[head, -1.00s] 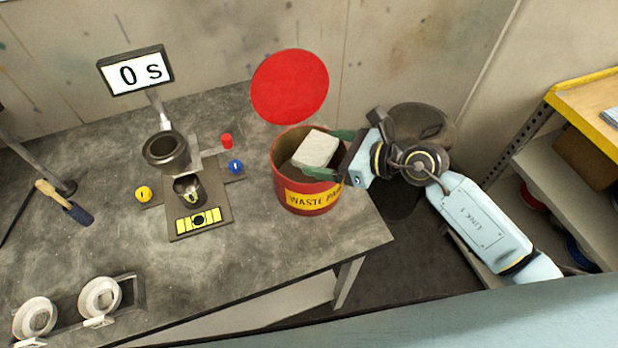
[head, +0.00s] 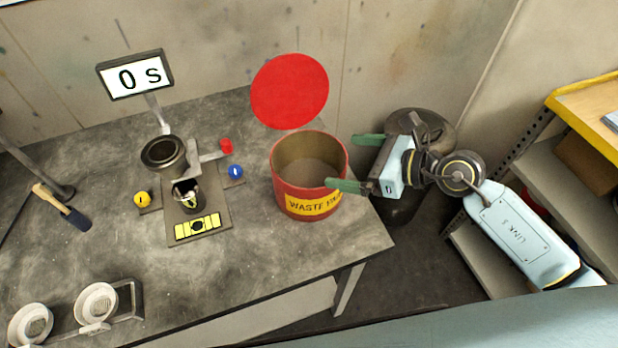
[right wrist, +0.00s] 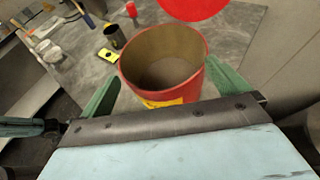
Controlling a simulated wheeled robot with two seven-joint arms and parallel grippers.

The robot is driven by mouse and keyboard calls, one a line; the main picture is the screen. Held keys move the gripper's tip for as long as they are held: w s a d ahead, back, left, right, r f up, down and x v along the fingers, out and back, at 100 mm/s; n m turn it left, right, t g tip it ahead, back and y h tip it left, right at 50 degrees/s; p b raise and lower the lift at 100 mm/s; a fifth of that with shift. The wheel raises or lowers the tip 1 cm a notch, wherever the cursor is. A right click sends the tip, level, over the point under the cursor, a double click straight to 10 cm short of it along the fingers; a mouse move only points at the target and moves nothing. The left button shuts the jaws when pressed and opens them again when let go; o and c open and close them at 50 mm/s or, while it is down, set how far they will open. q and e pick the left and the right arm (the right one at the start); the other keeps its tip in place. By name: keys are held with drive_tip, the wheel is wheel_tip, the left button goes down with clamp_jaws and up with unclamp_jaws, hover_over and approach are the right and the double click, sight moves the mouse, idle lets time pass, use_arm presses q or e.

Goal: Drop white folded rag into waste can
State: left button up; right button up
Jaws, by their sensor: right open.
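The red waste can (head: 308,196) with a yellow label stands upright on the grey bench near its right end, its round red lid raised behind it. It also shows in the right wrist view (right wrist: 133,82), between my finger tips. My right gripper (head: 357,163) is open and empty just right of the can, its green fingers spread at about rim height. The white folded rag is not visible in any view now; the part of the can's inside that I see looks dark and bare, and its near inner side is hidden.
A brush (head: 62,206) and white round holders (head: 96,304) lie farther left. A dark drum (head: 425,125) and a shelf (head: 570,165) are at right.

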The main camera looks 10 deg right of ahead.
drive_tip(key=b+v, duration=0.1)
drive_tip(key=v, duration=0.6)
drive_tip(key=shift+s+d+r, duration=0.2)
drive_tip(key=shift+s+d, duration=0.05)
drive_tip(key=shift+d, duration=0.05)
